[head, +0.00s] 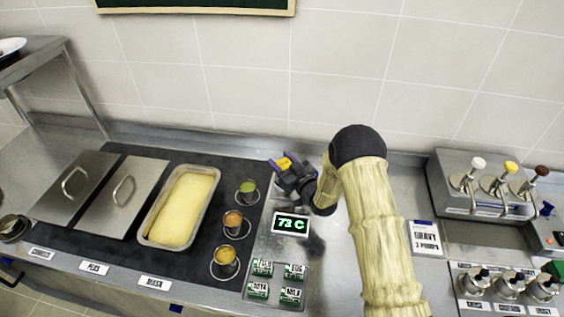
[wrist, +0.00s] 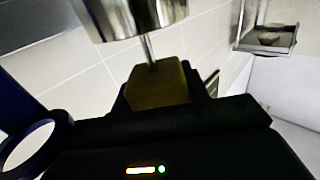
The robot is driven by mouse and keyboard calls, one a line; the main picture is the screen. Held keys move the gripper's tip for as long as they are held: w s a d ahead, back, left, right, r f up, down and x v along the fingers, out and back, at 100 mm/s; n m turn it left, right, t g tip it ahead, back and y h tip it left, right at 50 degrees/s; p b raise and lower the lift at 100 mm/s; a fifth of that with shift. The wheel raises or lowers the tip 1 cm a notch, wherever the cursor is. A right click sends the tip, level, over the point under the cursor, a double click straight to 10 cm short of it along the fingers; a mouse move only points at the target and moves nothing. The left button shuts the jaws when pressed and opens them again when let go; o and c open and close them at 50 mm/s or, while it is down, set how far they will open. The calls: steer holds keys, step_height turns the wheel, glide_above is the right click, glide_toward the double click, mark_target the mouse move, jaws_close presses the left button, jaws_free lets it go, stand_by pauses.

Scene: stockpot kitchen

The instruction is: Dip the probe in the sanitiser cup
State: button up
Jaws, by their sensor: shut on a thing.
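My gripper (head: 283,163) is at the back of the counter, just behind the temperature display. It is shut on the yellow handle of the probe (head: 284,163). In the wrist view the yellow probe handle (wrist: 158,84) sits between the dark fingers, and its thin metal stem (wrist: 149,48) points away from the gripper. The stem's far end is hidden at the rim of a shiny metal cup (wrist: 125,18). I cannot tell how deep the tip is or whether it touches the cup. In the head view my gripper hides this cup.
A display (head: 290,223) reads 73 C, with green labelled blocks (head: 262,267) before it. Three small sauce pots (head: 233,224) and a pan of mash (head: 181,205) are left. A pump dispenser (head: 480,180) and a gravy card (head: 424,237) are right.

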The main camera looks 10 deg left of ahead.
steer(key=shift+r, duration=0.1)
steer(key=shift+r+p, duration=1.8)
steer(key=shift+r, duration=2.65)
